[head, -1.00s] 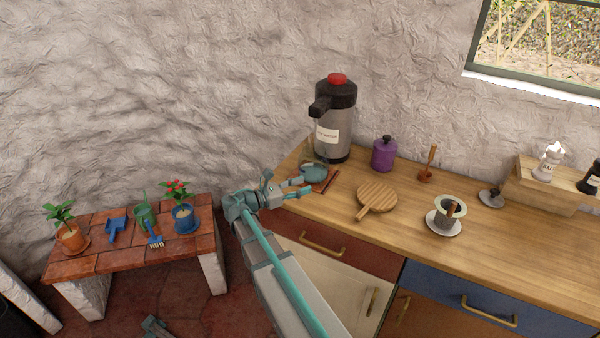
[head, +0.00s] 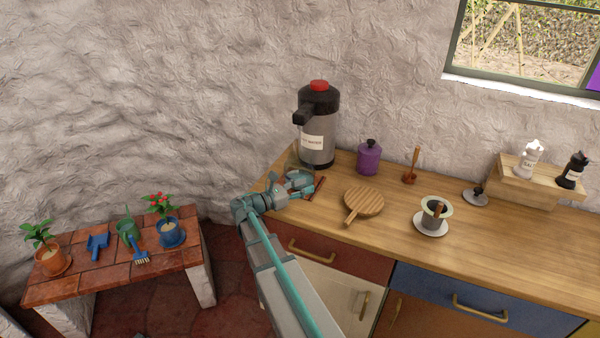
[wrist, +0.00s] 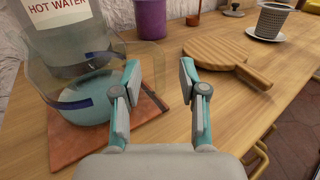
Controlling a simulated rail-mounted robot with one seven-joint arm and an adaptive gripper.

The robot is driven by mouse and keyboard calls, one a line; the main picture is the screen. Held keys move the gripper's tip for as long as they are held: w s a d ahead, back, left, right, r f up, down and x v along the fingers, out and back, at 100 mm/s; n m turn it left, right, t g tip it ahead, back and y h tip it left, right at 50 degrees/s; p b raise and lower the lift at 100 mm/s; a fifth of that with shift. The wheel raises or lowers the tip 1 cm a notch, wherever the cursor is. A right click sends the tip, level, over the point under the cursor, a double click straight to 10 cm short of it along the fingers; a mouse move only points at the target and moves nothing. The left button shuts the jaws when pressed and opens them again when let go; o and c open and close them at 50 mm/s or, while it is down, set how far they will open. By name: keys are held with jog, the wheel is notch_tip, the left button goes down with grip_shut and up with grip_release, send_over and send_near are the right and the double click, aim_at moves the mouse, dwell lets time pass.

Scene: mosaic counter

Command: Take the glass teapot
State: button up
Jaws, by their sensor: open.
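The glass teapot (wrist: 85,75) is clear, with a teal base and a dark blue band. It stands on a reddish-brown tile (wrist: 70,155) on the wooden counter, in front of the hot water dispenser. In the head view its clear glass (head: 293,160) shows faintly behind my gripper (head: 298,184), which hides part of it.
The hot water dispenser (head: 318,130) stands close behind the teapot. A purple canister (head: 369,160) and a round wooden board (head: 364,200) lie to the right. A cup on a saucer (head: 432,225) is further right. A low tiled bench (head: 110,270) with potted plants is at left.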

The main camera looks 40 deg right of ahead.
jog(key=shift+s+d, duration=0.15)
jog(key=shift+d, duration=1.25)
grip_shut()
jog(key=shift+r, duration=0.1)
